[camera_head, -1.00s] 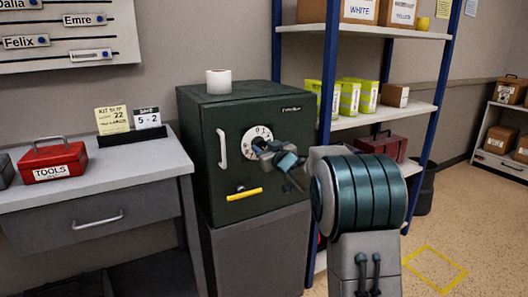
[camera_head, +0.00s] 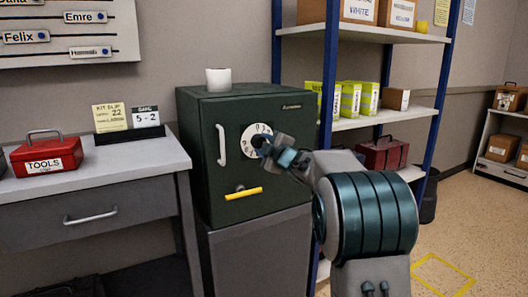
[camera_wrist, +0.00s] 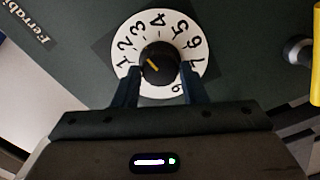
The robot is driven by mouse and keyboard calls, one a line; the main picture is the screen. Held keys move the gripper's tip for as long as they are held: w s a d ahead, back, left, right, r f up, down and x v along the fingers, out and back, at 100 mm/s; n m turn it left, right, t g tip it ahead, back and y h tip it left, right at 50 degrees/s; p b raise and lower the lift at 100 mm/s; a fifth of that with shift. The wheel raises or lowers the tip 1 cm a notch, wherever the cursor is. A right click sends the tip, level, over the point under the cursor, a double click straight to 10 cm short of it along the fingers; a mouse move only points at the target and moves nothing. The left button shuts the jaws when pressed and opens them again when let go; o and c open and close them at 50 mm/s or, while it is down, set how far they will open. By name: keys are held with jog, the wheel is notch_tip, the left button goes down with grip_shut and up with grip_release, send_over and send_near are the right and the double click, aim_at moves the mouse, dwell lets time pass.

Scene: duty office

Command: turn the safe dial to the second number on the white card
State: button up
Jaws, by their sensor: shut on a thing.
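The green safe (camera_head: 262,189) stands on a grey cabinet, with a white numbered dial (camera_head: 249,139) on its door. In the wrist view, the dial plate (camera_wrist: 136,32) surrounds a black knob (camera_wrist: 160,72) with an orange pointer mark. The mark slants up-left, roughly toward the 1 and 2; the exact number is hard to tell. My gripper (camera_wrist: 157,88) is shut on the knob, one finger on each side, and its fingers cover the lower part of the plate. The white card (camera_head: 146,118), headed SAFE, reads 5 - 2 and stands on the desk.
The safe door has a white upright handle (camera_head: 221,145) and a yellow lever (camera_head: 244,194). A white roll (camera_head: 218,79) sits on top. A yellow slip (camera_head: 110,117) stands beside the card. A red toolbox (camera_head: 46,154) lies left, and blue-framed shelves (camera_head: 362,124) stand right.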

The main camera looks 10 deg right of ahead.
jog(key=shift+f+n+b, duration=0.1)
jog(key=shift+n+b, duration=1)
jog(key=shift+n, duration=1)
jog(key=o, duration=1)
jog(key=shift+a, duration=0.1)
jog(key=shift+c, duration=0.2)
jog(key=p+v, duration=0.1)
jog(key=v, duration=1.3)
jog(key=shift+p, duration=0.35)
